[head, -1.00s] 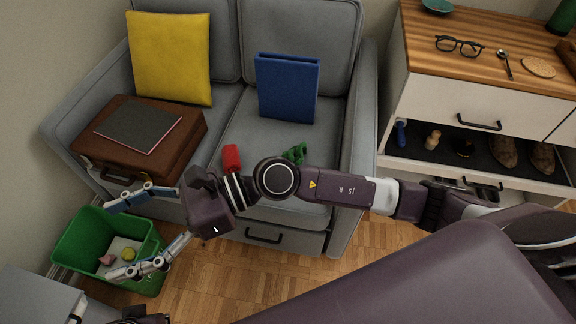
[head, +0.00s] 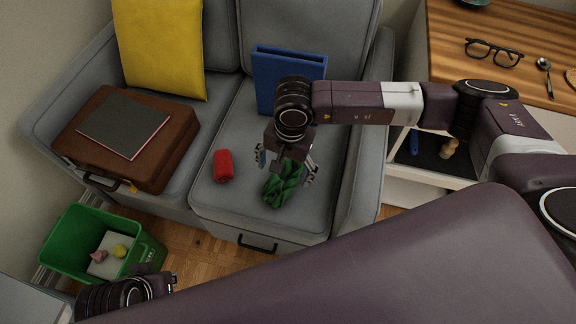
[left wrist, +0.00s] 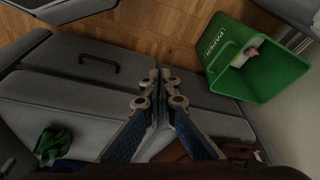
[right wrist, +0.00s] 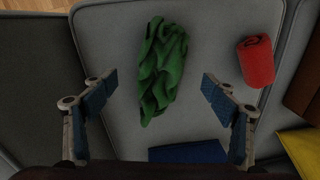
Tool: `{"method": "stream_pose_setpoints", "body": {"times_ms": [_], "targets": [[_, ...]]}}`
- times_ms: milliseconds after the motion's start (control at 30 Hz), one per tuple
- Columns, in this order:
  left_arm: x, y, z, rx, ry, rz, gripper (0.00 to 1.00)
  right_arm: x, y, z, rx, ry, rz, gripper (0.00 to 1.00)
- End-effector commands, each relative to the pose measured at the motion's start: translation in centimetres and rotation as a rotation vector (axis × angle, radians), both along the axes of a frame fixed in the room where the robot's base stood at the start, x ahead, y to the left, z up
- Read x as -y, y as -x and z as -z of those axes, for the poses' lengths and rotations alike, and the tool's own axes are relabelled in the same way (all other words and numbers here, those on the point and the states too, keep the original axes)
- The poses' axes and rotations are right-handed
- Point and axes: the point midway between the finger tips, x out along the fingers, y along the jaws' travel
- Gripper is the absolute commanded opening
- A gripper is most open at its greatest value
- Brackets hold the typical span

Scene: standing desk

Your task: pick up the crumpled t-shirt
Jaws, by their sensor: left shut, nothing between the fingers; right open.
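The crumpled t-shirt is a green bunched cloth (head: 284,184) on the right seat cushion of the grey sofa. It also shows in the right wrist view (right wrist: 163,68) and at the lower left of the left wrist view (left wrist: 52,145). My right gripper (head: 286,168) is open above it, pointing down. In the right wrist view its fingers (right wrist: 158,92) are spread wide, with the cloth between and beyond them. I cannot tell whether they touch it. My left gripper (left wrist: 158,78) is shut and empty, low in front of the sofa near the green bin.
A red rolled cloth (head: 223,166) lies left of the t-shirt. A blue binder (head: 288,66) stands behind it. A brown briefcase (head: 160,168) with a dark folder (head: 124,126) sits on the left cushion. A green bin (head: 75,262) stands on the floor. The sofa's armrest (head: 366,150) is to the right.

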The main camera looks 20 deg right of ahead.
Motion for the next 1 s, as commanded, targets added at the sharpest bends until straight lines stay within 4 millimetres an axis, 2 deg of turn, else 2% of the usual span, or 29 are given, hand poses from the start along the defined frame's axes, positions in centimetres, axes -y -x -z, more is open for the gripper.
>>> {"method": "stream_pose_setpoints", "body": {"times_ms": [33,267,467,767,1000], "targets": [[0.0,0.1,-0.3,0.002,-0.001,0.000,0.00,0.0,0.1,0.9,-0.004,0.002,0.001,0.79],[-0.1,0.5,-1.2,0.009,0.000,-0.001,0.00,0.0,-0.5,3.7,-0.003,-0.001,0.002,0.79],[-0.1,0.5,-0.5,0.007,0.000,-0.001,0.00,0.0,-1.0,6.4,-0.003,-0.001,0.001,0.79],[-0.1,0.5,-0.5,0.007,0.000,-0.001,0.00,-0.1,-1.1,6.9,-0.002,-0.003,0.001,0.79],[-0.1,0.5,-0.5,0.007,0.000,-0.001,0.00,-0.1,-1.1,6.9,-0.002,-0.003,0.002,0.55]]}}
